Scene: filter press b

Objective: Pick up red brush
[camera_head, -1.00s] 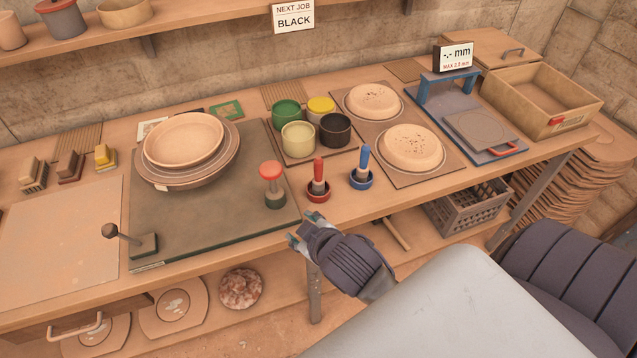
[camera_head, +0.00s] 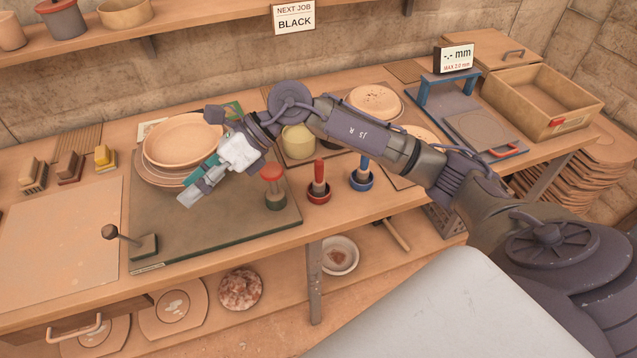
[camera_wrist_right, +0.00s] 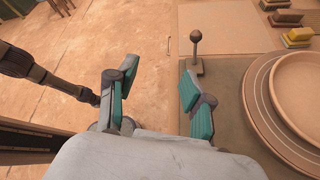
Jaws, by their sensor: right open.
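The red brush (camera_head: 319,183) stands upright with its handle up in a small red holder near the bench's front edge. A blue brush (camera_head: 362,171) stands in a blue holder to its right. A red-topped green tool (camera_head: 272,185) stands to its left. My right arm reaches in from the right, passing behind the red brush in the picture. My right gripper (camera_head: 197,184) is open and empty over the dark board, beside the stacked bowls and left of the red brush. Its open fingers (camera_wrist_right: 155,90) also show in the wrist view, where the red brush is not visible. My left gripper is not in view.
The stacked bowls (camera_head: 178,140) stand on the dark board (camera_head: 215,225). A lever with a round knob (camera_head: 109,231) is at its front left. My right arm partly covers the coloured pots (camera_head: 298,142) and a round clay piece.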

